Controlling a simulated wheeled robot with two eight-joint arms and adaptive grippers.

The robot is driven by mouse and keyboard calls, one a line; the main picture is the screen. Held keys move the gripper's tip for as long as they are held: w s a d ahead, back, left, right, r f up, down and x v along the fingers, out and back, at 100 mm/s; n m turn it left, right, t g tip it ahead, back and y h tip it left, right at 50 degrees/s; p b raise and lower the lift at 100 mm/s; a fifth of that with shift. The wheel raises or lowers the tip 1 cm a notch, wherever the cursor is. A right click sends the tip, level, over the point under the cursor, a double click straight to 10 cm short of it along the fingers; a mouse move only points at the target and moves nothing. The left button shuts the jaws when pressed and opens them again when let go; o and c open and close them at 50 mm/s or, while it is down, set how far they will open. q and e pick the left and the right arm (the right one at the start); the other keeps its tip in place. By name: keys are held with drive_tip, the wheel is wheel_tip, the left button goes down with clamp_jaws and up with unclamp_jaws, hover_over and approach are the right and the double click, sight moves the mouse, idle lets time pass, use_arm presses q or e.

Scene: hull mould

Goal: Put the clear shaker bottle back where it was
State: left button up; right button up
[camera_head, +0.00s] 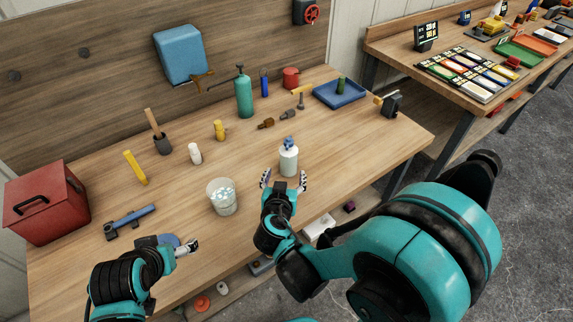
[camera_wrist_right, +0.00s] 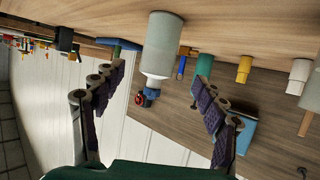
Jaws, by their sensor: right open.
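The clear shaker bottle (camera_head: 288,161), pale with a blue top, stands upright on the wooden bench near its front edge. In the right wrist view, which is upside down, the bottle (camera_wrist_right: 162,45) is ahead, in the gap between the fingers. My right gripper (camera_head: 284,182) is open and empty, just in front of the bottle, with a finger toward each side. In the wrist view the open fingers (camera_wrist_right: 160,80) do not appear to touch it. My left gripper (camera_head: 188,247) is low over the bench's front left; its finger opening is unclear.
A bucket with pale contents (camera_head: 221,197) stands left of the bottle. A green bottle (camera_head: 243,96), yellow object (camera_head: 220,130) and small white bottle (camera_head: 195,153) stand behind. A blue tray (camera_head: 340,93) is at the back right, a red toolbox (camera_head: 45,203) far left. The bench right of the bottle is clear.

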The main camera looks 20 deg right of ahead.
drive_tip(key=s+d+r+n+g+y, duration=0.1)
drive_tip(key=s+d+n+g+y, duration=0.1)
drive_tip(key=s, duration=0.6)
drive_tip(key=s+d+r+n+g+y, duration=0.2)
drive_tip(key=s+g, duration=0.1)
drive_tip(key=s, duration=0.5)
drive_tip(key=shift+g+y, duration=0.3)
drive_tip(key=shift+y, duration=0.1)
